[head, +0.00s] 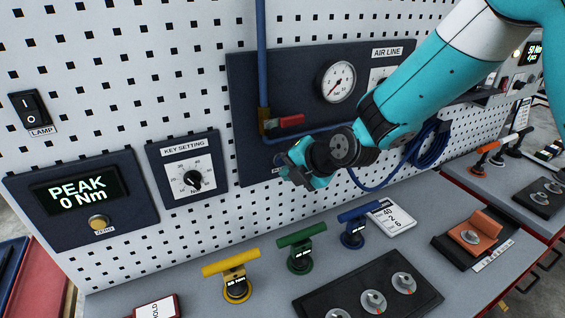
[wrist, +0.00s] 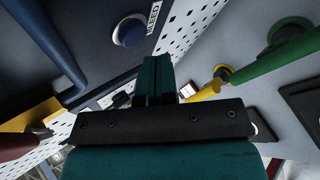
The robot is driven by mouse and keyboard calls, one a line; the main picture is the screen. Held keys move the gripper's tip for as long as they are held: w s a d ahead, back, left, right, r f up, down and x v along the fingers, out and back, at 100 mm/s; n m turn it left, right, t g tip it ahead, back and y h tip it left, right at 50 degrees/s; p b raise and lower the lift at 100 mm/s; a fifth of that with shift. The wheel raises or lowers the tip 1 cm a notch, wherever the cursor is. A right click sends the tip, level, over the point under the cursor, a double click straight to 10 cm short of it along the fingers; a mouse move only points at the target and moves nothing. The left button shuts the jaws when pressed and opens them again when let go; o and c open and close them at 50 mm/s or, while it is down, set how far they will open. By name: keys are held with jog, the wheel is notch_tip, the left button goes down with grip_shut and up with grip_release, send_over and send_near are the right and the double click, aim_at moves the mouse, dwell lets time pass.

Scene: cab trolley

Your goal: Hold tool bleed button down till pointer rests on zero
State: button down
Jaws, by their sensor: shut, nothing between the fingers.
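The bleed button (wrist: 130,32) is a round blue button on the dark air line panel (head: 245,100), beside a BLEED label (wrist: 153,18) in the wrist view. In the head view it is hidden behind my gripper or arm. My gripper (head: 293,170) is shut and empty, close to the lower part of the panel. In the wrist view its fingers (wrist: 157,78) lie below and right of the button and look apart from it. The round white gauge (head: 338,82) is on the panel. Its red pointer seems to lean lower left; the exact reading is too small to tell.
A red valve lever (head: 291,121) and blue pipe (head: 262,60) are left of the gauge. A coiled blue hose (head: 428,145) hangs at right. Yellow (head: 232,272), green (head: 300,252) and blue (head: 354,228) T-handled tools stand on the bench below.

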jog(key=s, duration=0.1)
jog(key=s+d+b, duration=0.1)
jog(key=s, duration=0.1)
jog(key=s+b, duration=0.1)
jog(key=shift+s+d, duration=0.2)
jog(key=shift+d, duration=0.2)
jog(key=s+d+r+m+g+h, duration=0.1)
jog(key=s+d+r+m+g, duration=0.2)
jog(key=s+m, duration=0.8)
jog(key=s+d+r+m+g+h+b, duration=0.1)
jog(key=s+d+r+m+g, duration=0.2)
jog(key=s+m, duration=0.8)
jog(key=s+d+r, duration=0.1)
jog(key=s+d, duration=0.1)
jog(key=shift+s+d+r+m+g+h, duration=0.25)
jog(key=shift+d+r+m+g+h, duration=0.05)
jog(key=shift+r+g+h, duration=0.1)
